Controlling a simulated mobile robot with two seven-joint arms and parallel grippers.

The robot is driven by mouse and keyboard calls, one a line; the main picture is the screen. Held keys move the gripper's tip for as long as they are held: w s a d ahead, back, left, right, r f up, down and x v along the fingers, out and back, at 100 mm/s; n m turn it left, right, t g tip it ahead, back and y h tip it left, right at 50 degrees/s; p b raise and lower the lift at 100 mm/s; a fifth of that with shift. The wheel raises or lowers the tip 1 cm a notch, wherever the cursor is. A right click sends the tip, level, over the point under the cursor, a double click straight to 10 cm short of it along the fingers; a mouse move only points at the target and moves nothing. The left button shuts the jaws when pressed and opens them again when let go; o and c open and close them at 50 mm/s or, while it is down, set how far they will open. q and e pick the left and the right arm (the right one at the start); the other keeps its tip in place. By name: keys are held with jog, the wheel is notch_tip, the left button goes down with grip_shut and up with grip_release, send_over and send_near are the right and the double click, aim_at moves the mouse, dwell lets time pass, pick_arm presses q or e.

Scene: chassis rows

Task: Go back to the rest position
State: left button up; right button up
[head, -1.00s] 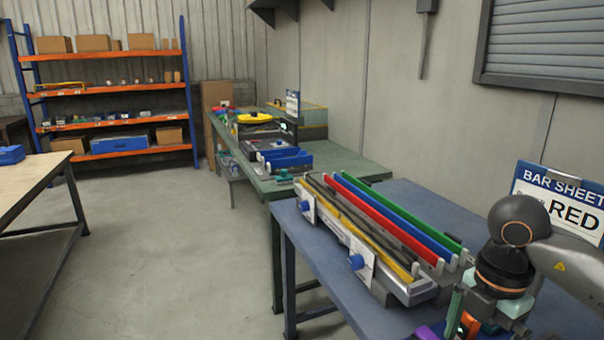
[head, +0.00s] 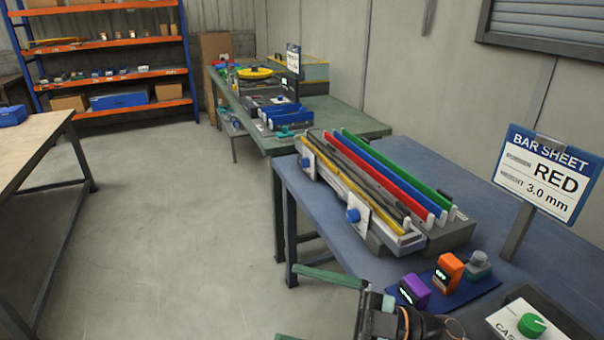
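My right gripper (head: 287,304) is at the bottom edge of the head view, in front of the blue table's near edge. Its two green fingers point left with a wide gap between them, and nothing shows between them. The lower finger is partly cut off by the frame. My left gripper is not in view.
The blue table (head: 468,190) holds a bar fixture (head: 400,240) with red, blue and green bars. Purple (head: 414,291) and orange (head: 449,270) blocks, a sign (head: 549,173) and a green-knobbed box (head: 532,325) stand nearby. The floor (head: 190,220) at left is clear.

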jog(key=w+d+f+m+t+h+p, duration=0.1)
jog(key=w+d+f+m+t+h, duration=0.2)
jog(key=d+f+m+t+h, duration=0.4)
jog(key=w+d+f+m+t+h+p, duration=0.1)
jog(key=w+d+f+m+t+h, duration=0.3)
jog(key=m+t, duration=0.55)
jog(key=s+d+f+m+g+h+p, duration=0.1)
jog(key=s+f+g+h, duration=0.3)
jog(key=s+f, duration=0.4)
jog(key=s+d+f+m+g+h, duration=0.4)
jog(key=s+f, duration=0.5)
jog(key=f, duration=0.4)
jog(key=shift+d+f+g+p, duration=0.15)
jog(key=shift+g+p, duration=0.25)
jog(key=shift+g, duration=0.15)
jog(key=shift+m, duration=0.25)
